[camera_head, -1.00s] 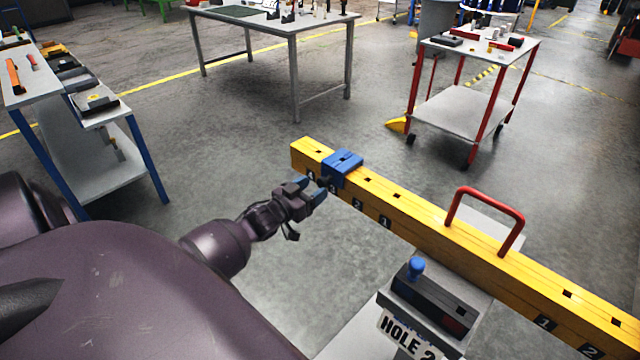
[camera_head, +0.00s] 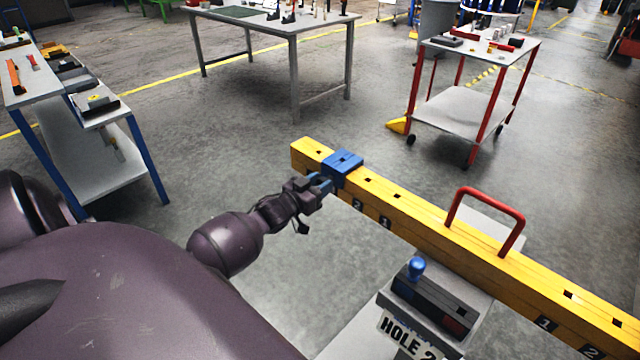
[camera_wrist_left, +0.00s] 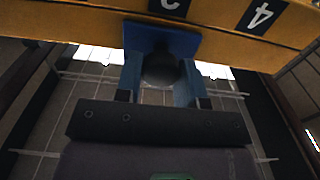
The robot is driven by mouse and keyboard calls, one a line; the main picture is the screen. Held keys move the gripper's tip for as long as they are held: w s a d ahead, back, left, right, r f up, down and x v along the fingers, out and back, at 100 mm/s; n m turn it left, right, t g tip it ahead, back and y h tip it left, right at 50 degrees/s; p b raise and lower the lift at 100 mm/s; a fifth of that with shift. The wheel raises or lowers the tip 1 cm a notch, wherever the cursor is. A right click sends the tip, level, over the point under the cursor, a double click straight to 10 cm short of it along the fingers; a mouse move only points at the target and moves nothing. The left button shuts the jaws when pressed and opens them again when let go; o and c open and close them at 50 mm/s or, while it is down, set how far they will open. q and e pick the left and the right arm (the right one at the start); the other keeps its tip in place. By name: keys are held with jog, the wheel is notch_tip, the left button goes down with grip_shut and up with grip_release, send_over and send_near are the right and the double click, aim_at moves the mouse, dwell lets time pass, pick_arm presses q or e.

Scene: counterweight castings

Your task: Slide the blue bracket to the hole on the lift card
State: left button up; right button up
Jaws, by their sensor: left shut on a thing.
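The blue bracket (camera_head: 343,164) sits around the yellow beam (camera_head: 430,222) near its far left end, between numbered holes. My left gripper (camera_head: 327,183) reaches its near side. In the left wrist view, its blue fingers are shut on the bracket's dark round knob (camera_wrist_left: 160,70), in front of the blue plate (camera_wrist_left: 163,38). A label with a 4 (camera_wrist_left: 262,14) shows to the right; another number above the plate is cut off. The lift card (camera_head: 407,338) reads HOLE 2. Labels 2 (camera_head: 358,204) and 1 (camera_head: 385,221) lie to the bracket's right. My right gripper is out of view.
A red handle (camera_head: 485,205) arches over the beam's middle. A dark box with a blue knob (camera_head: 416,268) stands in front of the beam. A red-legged cart (camera_head: 468,105) and tables are farther back. Free floor lies behind the beam.

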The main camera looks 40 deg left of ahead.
pick_arm(q)
grip_shut()
jog(key=d+p, duration=0.2)
jog(key=d, duration=0.6)
jog(key=shift+s+r+p, duration=0.1)
jog(key=shift+p, duration=0.25)
jog(key=shift+d, duration=0.6)
jog(key=o, duration=0.6)
grip_release()
jog(key=o, duration=0.4)
jog(key=shift+a, duration=0.1)
jog(key=shift+s, duration=0.1)
